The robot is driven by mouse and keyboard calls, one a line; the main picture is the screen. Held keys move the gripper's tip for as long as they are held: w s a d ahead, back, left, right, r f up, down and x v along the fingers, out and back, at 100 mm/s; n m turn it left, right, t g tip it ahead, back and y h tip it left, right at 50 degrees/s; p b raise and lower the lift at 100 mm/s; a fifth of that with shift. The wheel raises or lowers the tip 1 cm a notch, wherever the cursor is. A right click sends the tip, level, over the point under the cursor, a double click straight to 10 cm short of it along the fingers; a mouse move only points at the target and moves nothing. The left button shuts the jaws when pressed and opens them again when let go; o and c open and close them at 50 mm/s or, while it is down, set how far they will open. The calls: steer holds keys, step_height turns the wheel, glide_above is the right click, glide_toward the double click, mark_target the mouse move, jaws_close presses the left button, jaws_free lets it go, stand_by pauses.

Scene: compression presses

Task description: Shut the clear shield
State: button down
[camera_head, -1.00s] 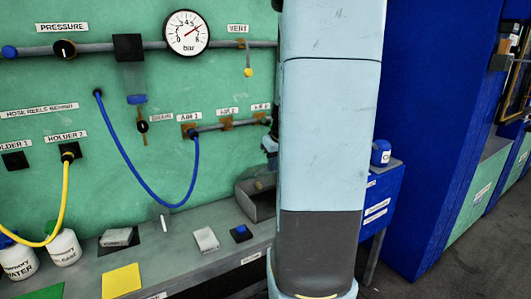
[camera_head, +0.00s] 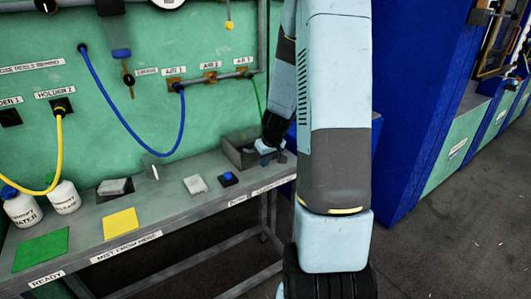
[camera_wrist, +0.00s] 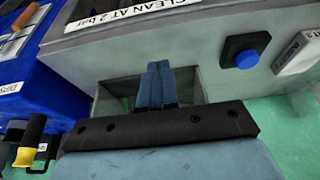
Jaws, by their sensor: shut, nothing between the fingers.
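I cannot make out a clear shield in either view. A grey open-fronted box (camera_head: 233,152) stands at the right end of the bench, and a recess with grey walls (camera_wrist: 190,83) shows in the wrist view. My gripper (camera_wrist: 160,68) is shut and empty, its two blue fingers together in front of that recess. In the head view my gripper (camera_head: 266,148) is small and beside the box, partly dark; I cannot tell whether it touches anything.
A black block with a blue button (camera_head: 228,178) and a grey block (camera_head: 195,184) sit on the bench (camera_head: 150,215). A blue hose (camera_head: 125,135) and a yellow hose (camera_head: 58,150) hang on the green wall. A blue cabinet (camera_head: 415,100) stands to the right.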

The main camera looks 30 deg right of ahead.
steer(key=shift+a+f, duration=0.1)
steer(key=shift+f, duration=0.45)
stand_by(1.4)
steer(key=shift+r, duration=0.1)
